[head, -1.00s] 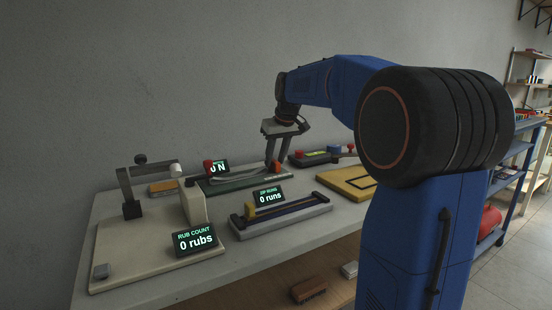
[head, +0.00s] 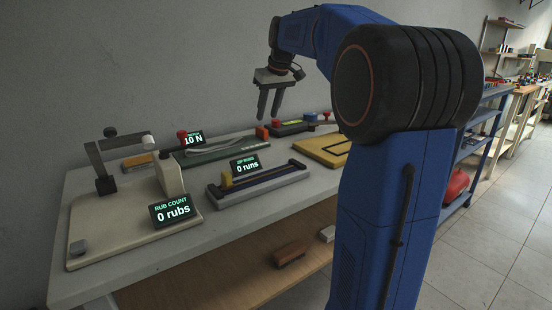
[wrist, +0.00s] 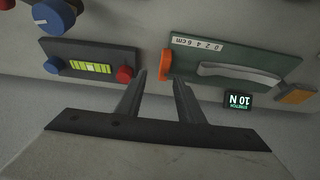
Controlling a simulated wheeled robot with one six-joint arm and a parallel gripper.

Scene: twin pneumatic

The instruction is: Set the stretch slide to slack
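The stretch rig is a green base (head: 222,153) with a red-topped post (head: 182,135) at its left and an orange slide (head: 262,132) near its right end. A pale grey band (head: 220,145) runs between them. Its display (head: 194,139) reads 10 N. In the wrist view the orange slide (wrist: 165,64) is by the left end of a scale strip (wrist: 197,44) marked 0, 2, 4, 6 cm. The grey band (wrist: 240,72) is there too. My gripper (head: 270,115) is open and empty, raised above the slide end of the rig, apart from it. Its fingers also show in the wrist view (wrist: 160,85).
A dark level panel (head: 290,129) with red and blue knobs stands right of the rig. A zip runs fixture (head: 258,186) lies in front. A rub count fixture (head: 130,232) is at the left, a yellow board (head: 322,150) at the right. Air above the bench is clear.

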